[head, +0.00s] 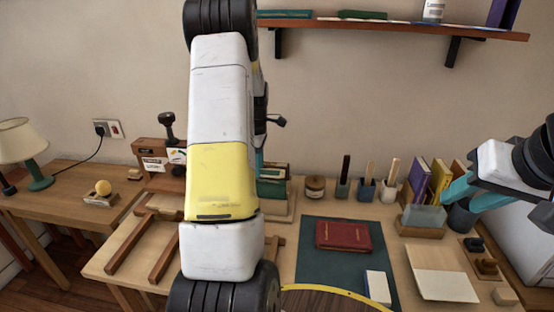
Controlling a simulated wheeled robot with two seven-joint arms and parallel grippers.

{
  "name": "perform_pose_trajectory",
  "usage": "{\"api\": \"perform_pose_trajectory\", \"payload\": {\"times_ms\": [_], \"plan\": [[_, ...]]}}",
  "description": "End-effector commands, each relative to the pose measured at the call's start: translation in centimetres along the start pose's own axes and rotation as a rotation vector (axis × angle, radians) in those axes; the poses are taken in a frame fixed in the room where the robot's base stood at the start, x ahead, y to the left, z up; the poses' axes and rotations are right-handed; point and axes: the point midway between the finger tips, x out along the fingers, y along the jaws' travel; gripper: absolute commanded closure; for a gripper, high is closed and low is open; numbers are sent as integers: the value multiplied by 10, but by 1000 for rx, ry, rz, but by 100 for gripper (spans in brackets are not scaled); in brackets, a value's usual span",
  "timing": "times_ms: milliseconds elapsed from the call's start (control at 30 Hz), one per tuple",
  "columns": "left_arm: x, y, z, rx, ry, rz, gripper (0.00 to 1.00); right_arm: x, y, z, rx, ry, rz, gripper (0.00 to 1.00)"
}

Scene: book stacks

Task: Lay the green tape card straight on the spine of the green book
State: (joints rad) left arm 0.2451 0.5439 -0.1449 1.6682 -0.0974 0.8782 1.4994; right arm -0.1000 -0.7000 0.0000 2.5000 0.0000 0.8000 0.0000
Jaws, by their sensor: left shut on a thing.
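My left arm fills the middle of the head view. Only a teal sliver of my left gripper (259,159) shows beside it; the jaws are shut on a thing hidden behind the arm. Upright books with a green one (273,172) stand in a wooden holder (290,210) just right of that sliver, partly covered by the arm. I cannot make out the green tape card. My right gripper (457,204) hangs at the right with its teal fingers apart, above a dark cup.
A red book (343,235) lies on a dark green mat (312,270), near a white block (377,287). A pale board (442,272) lies to the right. Tool cups (366,189) and upright books (420,180) line the back. A wall shelf (400,28) hangs above.

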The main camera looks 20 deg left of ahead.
Motion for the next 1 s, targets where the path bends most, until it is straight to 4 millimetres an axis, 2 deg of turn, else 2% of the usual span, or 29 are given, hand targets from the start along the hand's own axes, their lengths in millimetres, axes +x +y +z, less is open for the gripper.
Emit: {"api": "perform_pose_trajectory", "payload": {"times_ms": [1000], "plan": [[8,0,0,0,-1,-1,97,0,0,0,0,0,0,64]]}}
